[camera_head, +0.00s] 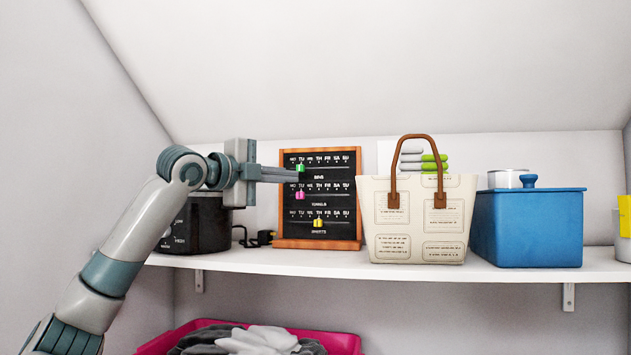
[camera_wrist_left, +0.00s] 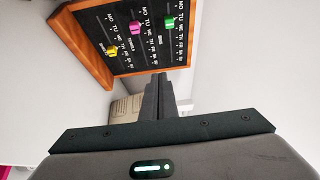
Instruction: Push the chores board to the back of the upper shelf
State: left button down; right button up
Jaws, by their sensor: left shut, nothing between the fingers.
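The chores board (camera_head: 340,199) is a black board in an orange-brown wooden frame, with weekday rows and green, pink and yellow clips. It stands upright on the white upper shelf (camera_head: 330,262), between a black appliance and a cream bag. My left gripper (camera_head: 297,174) is shut and empty, its fingers pointing right at the height of the board's upper rows. In the head view the fingertips overlap the board's left side; I cannot tell whether they touch it. The left wrist view shows the board (camera_wrist_left: 150,35) beyond the shut fingers (camera_wrist_left: 158,90). My right gripper is not in view.
The black appliance (camera_head: 196,225) stands left of the board, with a cord beside it. The cream bag (camera_head: 418,222) with a brown handle stands close right, then a blue bin (camera_head: 530,228). A pink basket (camera_head: 330,343) of laundry sits below the shelf. A sloped ceiling (camera_head: 380,65) hangs above.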

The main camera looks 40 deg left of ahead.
pick_arm(q)
jog(key=p, duration=0.6)
send_near(327, 180)
jog(key=w+d, duration=0.1)
jog(key=w, duration=0.3)
jog(key=shift+w+a, duration=0.4)
jog(key=shift+w, duration=0.25)
jog(key=shift+w+a+f, duration=0.1)
jog(key=shift+w, duration=0.1)
